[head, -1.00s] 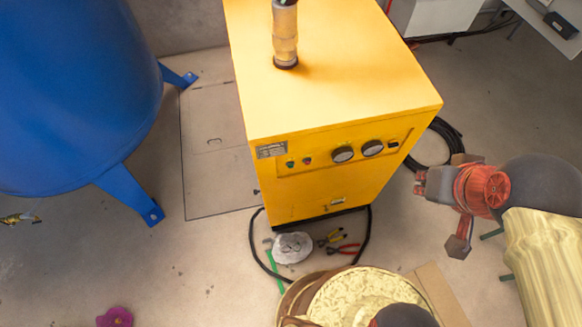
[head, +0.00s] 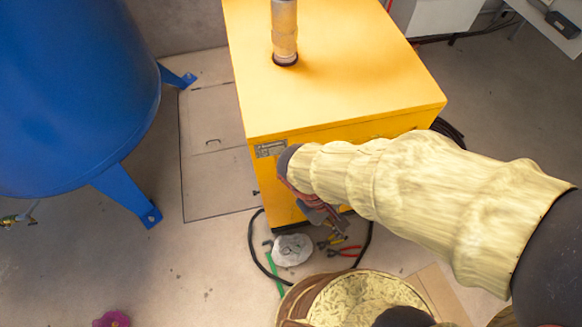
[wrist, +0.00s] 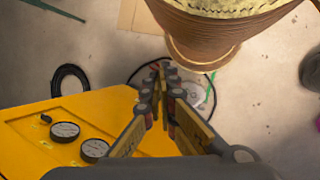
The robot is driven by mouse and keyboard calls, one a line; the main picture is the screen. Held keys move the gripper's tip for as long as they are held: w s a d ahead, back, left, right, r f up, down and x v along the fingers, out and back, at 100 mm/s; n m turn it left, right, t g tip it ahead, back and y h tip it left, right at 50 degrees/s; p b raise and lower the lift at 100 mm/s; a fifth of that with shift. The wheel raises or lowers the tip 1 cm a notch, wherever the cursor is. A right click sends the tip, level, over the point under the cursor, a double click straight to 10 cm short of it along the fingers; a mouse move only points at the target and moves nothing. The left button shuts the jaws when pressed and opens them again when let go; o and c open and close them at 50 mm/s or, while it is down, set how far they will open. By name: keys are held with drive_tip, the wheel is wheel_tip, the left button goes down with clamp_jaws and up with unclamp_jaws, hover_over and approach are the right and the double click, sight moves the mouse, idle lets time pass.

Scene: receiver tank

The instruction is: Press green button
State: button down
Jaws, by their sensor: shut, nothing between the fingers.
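The yellow machine (head: 330,75) stands in the middle of the head view. Its front panel, with the buttons, is mostly hidden behind my arm there. No green button shows in either current view. In the wrist view the machine (wrist: 30,120) fills the lower left, with two round gauges (wrist: 94,150) and a small black knob (wrist: 46,118) on its panel. My gripper (wrist: 158,72) is shut and empty, beside the panel. In the head view my gripper (head: 330,218) is low in front of the machine's front face, partly covered by my arm.
A blue tank (head: 75,90) with legs stands at the left. Pliers (head: 343,250), a pale lump (head: 292,250) and a black hose (head: 258,250) lie on the floor before the machine. A pipe (head: 285,35) rises from its top. Floor between tank and machine is clear.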

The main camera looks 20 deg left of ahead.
wheel_tip(320, 180, down, 15)
drive_tip(key=w+a+n+t+h+b, duration=0.15)
drive_tip(key=n+t+h, duration=0.35)
drive_tip(key=t, duration=0.6)
drive_tip(key=w+a+m+t+y, duration=0.4)
drive_tip(key=w+a+m+t, duration=0.2)
drive_tip(key=a, duration=0.4)
drive_tip(key=shift+w+r+m+t+y, duration=0.25)
drive_tip(key=shift+m+t, duration=0.55)
drive_tip(key=shift+m, duration=0.6)
drive_tip(key=w+a+b, duration=0.1)
drive_tip(key=w+a, duration=0.3)
drive_tip(key=w, duration=0.3)
drive_tip(key=shift+w+a+b, duration=0.15)
drive_tip(key=shift+w+b, duration=0.15)
drive_tip(key=shift+b, duration=0.05)
drive_tip(key=shift+w+a, duration=0.1)
